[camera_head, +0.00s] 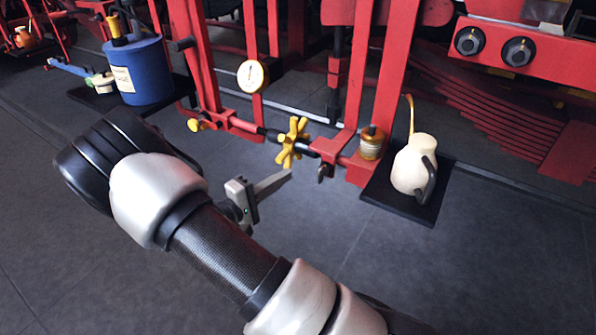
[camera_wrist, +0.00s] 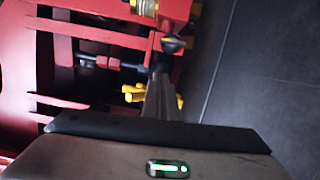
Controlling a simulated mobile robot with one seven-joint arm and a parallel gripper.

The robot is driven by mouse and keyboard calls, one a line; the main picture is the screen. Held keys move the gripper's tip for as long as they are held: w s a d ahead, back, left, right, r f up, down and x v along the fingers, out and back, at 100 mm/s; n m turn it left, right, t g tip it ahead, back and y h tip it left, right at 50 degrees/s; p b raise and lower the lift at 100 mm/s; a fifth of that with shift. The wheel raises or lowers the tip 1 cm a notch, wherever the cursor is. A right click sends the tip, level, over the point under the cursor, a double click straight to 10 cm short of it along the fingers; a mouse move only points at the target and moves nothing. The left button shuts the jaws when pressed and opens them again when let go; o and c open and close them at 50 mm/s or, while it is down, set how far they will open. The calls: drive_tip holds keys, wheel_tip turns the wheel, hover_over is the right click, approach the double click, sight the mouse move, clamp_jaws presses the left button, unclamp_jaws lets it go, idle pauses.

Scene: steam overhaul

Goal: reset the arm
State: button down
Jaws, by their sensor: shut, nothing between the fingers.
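My arm (camera_head: 225,250) reaches across the lower left of the head view, bent at a black and white joint. My gripper (camera_head: 288,173) is at its far end, partly hidden behind the arm. Its fingers are together, with nothing between them, and point toward the red frame. In the wrist view my gripper (camera_wrist: 161,72) shows as one narrow grey wedge. The yellow handwheel (camera_head: 292,143) is just beyond the fingertips in the head view. It also shows in the wrist view (camera_wrist: 133,93), partly hidden behind the fingers. I cannot tell the exact gap between them.
A red frame (camera_head: 381,95) carries a round gauge (camera_head: 252,76) and a brass cup (camera_head: 371,143). A cream oil can (camera_head: 409,168) stands on a black mat (camera_head: 440,193) at right. A blue can (camera_head: 137,70) stands at left. The floor (camera_head: 480,275) at lower right is clear.

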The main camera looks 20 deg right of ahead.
drive_tip(key=v, duration=0.5)
drive_tip(key=s+d+r+m+g+y, duration=0.55)
drive_tip(key=s+r+g+y, duration=0.3)
drive_tip(key=s, duration=0.45)
drive_tip(key=s+a+r+t+y, duration=0.5)
drive_tip(key=s+r+t+y, duration=0.25)
drive_tip(key=s+r, duration=0.3)
wheel_tip(320, 180, up, 20)
drive_tip(key=p, duration=1.8)
drive_tip(key=shift+w+g+y+p, duration=0.3)
drive_tip(key=shift+w+g+p, duration=0.05)
drive_tip(key=shift+g, duration=0.05)
drive_tip(key=shift+a+f, duration=0.1)
